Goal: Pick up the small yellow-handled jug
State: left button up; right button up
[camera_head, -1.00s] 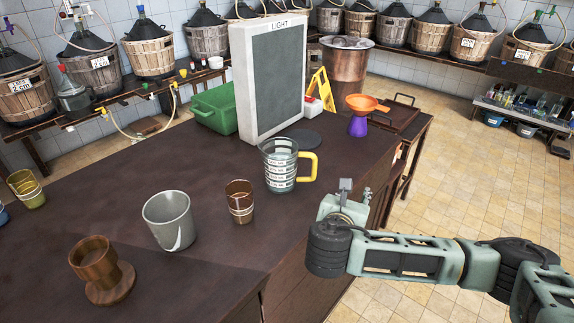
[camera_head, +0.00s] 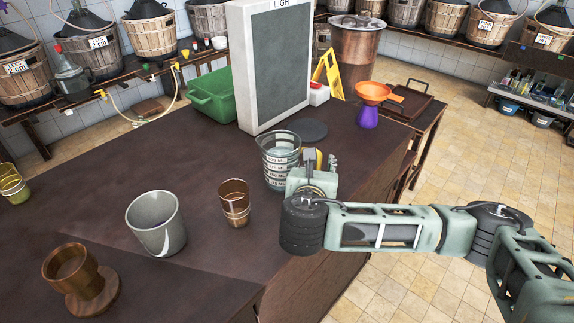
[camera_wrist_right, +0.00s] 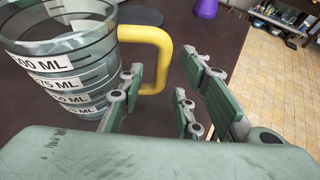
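The small jug (camera_head: 278,162) is clear, with white ML labels and a yellow handle. It stands upright near the right edge of the dark table. My right gripper (camera_head: 319,164) is right beside its handle side and partly hides the handle in the head view. In the right wrist view the jug (camera_wrist_right: 62,62) fills the upper left. Its yellow handle (camera_wrist_right: 158,48) reaches toward the gap between the spread fingers of my right gripper (camera_wrist_right: 161,75). The right gripper is open; I cannot tell whether a finger touches the handle. My left gripper is not in view.
On the table (camera_head: 150,150) stand a brown cup (camera_head: 234,203), a grey mug (camera_head: 156,222) and a wooden cup on a round base (camera_head: 80,280). Behind the jug are the light panel (camera_head: 275,65), a dark disc (camera_head: 307,129) and a purple-and-orange funnel piece (camera_head: 368,117).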

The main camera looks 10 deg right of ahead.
jog(key=shift+x, duration=0.9)
jog(key=shift+c, duration=0.3)
grip_shut()
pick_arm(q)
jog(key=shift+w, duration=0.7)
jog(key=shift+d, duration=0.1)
pick_arm(e)
jog(key=shift+w+r, duration=0.1)
jog(key=shift+w, duration=0.05)
